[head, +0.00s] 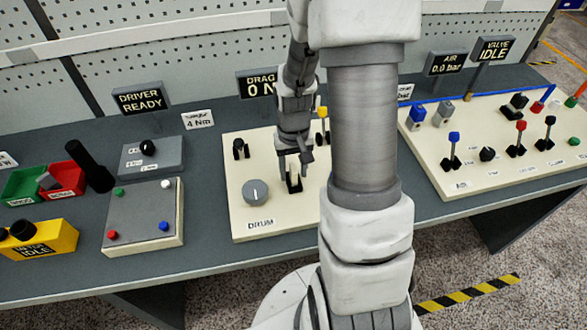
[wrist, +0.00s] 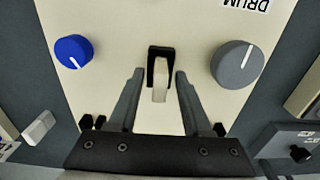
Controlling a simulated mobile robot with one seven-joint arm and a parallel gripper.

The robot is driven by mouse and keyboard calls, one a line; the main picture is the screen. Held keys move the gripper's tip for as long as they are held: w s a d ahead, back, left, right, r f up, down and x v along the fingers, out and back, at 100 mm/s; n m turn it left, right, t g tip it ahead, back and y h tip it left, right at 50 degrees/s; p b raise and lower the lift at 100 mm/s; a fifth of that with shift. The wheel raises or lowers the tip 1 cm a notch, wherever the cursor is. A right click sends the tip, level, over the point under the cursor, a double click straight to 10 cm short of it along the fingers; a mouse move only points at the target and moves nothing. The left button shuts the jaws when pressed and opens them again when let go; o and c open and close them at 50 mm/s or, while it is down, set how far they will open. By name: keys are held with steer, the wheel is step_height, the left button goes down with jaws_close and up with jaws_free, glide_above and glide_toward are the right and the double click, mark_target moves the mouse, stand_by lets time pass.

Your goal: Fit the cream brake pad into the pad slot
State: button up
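In the wrist view the cream brake pad (wrist: 160,90) stands within a black, U-shaped holder (wrist: 152,66) on the cream DRUM panel; I take the holder to be the pad slot. The pad's inner end is hidden, so how deep it sits I cannot tell. My gripper (wrist: 159,75) has one finger on each side of the pad, with a visible gap to each, so it is open. In the head view my gripper (head: 293,166) is just above the black holder (head: 294,185), and the pad is too small to make out.
A grey dial (head: 256,192) is on the same panel (head: 275,222), left of the holder; it also shows in the wrist view (wrist: 237,63). A blue knob (wrist: 73,51) lies on the other side. A grey button box (head: 143,215) stands further left. My arm hides the panel's right part.

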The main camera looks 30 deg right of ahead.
mark_target(293, 168)
steer(key=shift+r, duration=0.1)
step_height(293, 168, up, 12)
steer(key=p, duration=0.1)
steer(key=s+a+r+n+t, duration=0.1)
steer(key=s+a+r+t, duration=0.1)
steer(key=s+a+r, duration=0.3)
steer(key=s+a+r+n+t, duration=0.2)
steer(key=s+a+r, duration=0.3)
steer(key=r, duration=0.5)
steer(key=shift+s+a+t, duration=0.3)
steer(key=shift+s+t, duration=0.5)
steer(key=shift+s, duration=0.3)
stand_by(0.9)
